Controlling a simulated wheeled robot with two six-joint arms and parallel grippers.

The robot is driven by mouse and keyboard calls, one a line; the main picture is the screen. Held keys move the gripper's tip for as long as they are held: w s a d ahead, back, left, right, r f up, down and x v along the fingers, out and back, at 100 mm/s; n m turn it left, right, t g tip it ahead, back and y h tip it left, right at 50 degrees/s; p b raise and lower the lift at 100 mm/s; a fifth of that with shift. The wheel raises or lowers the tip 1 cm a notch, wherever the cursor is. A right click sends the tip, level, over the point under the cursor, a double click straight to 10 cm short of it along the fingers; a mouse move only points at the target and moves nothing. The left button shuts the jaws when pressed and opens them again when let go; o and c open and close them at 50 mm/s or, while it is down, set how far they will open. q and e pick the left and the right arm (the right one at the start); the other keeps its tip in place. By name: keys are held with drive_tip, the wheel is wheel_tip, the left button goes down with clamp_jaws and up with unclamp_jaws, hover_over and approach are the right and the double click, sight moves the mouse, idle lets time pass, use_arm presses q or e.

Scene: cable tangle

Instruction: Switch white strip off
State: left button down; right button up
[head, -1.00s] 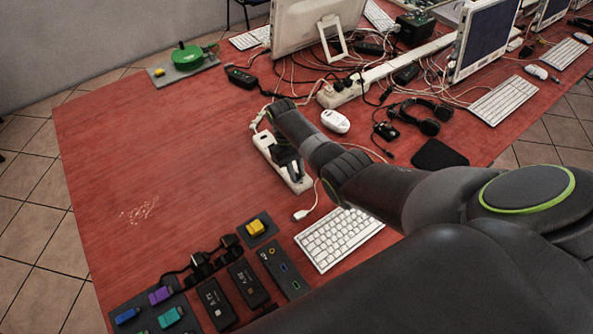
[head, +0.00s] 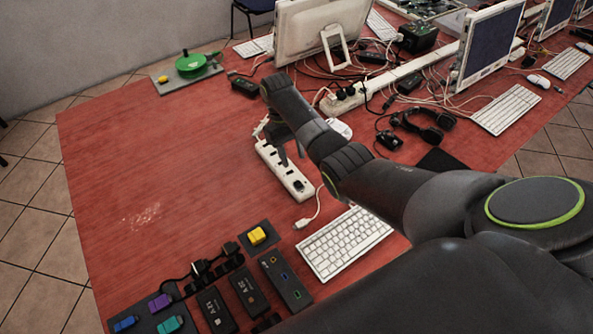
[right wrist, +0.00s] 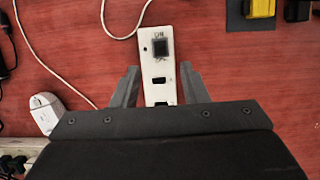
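The white power strip (head: 270,158) lies on the red table in the head view, running from upper left to lower right. Its dark rocker switch (head: 298,184) is at the near end. In the right wrist view the strip (right wrist: 149,68) points away from me, with the black switch (right wrist: 160,47) at its far end and dark sockets nearer. My right gripper (head: 291,158) is above the strip. Its two fingers (right wrist: 158,67) are apart, one on each side of the strip, with nothing between them that I can see held. The strip's rear part is hidden by the gripper. My left gripper is not in view.
A white mouse (right wrist: 46,112) is left of the gripper. Dark boxes and a yellow block (head: 257,236) stand at the near edge.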

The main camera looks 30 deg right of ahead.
drive_tip(key=p+v, duration=0.3)
drive_tip(key=v, duration=0.5)
drive_tip(key=shift+r, duration=0.2)
